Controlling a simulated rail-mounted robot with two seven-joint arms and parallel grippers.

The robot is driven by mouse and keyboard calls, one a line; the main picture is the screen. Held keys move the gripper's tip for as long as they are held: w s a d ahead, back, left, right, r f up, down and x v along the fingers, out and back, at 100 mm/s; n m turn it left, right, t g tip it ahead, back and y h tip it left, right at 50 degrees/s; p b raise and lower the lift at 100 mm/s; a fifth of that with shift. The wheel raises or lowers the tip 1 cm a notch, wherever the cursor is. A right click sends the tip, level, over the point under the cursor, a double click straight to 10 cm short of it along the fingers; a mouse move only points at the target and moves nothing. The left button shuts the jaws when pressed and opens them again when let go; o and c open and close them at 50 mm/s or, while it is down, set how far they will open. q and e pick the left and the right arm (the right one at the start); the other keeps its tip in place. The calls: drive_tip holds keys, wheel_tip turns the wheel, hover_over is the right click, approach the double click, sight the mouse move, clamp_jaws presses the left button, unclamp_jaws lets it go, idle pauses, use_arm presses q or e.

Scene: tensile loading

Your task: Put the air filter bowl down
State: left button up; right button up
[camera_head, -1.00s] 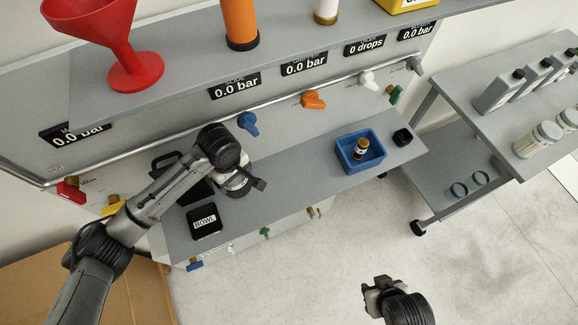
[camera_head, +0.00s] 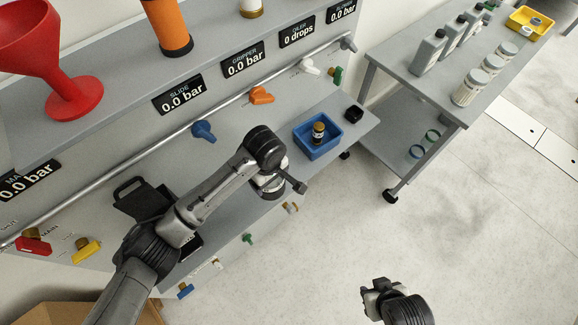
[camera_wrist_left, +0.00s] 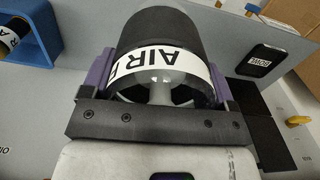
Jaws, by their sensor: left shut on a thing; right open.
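The air filter bowl (camera_wrist_left: 160,45) is a dark cylinder with a white band lettered "AIR F…". In the left wrist view it sits between the purple fingers of my left gripper (camera_wrist_left: 160,82), which is shut on it. In the head view my left gripper (camera_head: 272,186) is over the grey bench shelf, left of the blue bin; the bowl cannot be made out there. My right gripper (camera_head: 374,296) is open and empty over the floor.
The blue bin (camera_head: 336,146) holds a small brown-capped bottle (camera_head: 318,130). A small black box (camera_head: 353,113) stands beside it. Valve knobs, blue (camera_head: 204,130) and orange (camera_head: 262,95), line the panel behind. A grey cart (camera_head: 430,100) with bottles stands at right.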

use_arm(q)
drive_tip(key=shift+a+f, duration=0.1)
drive_tip(key=shift+a, duration=0.15)
drive_tip(key=shift+w+a+f, duration=0.1)
drive_tip(key=shift+a+f, duration=0.1)
drive_tip(key=shift+a, duration=0.05)
drive_tip(key=shift+w+a+f+b, duration=0.3)
drive_tip(key=shift+a+f+b, duration=0.35)
drive_tip(key=shift+a+f, duration=1.15)
drive_tip(key=shift+w+a+f+b, duration=0.25)
drive_tip(key=shift+a+f+b, duration=0.4)
drive_tip(key=shift+a+f, duration=1.15)
drive_tip(key=shift+w+a+f+b, duration=0.3)
drive_tip(key=shift+a+f+b, duration=0.35)
drive_tip(key=shift+a+f, duration=1.1)
drive_tip(key=shift+a+r, duration=0.1)
drive_tip(key=o, duration=0.9)
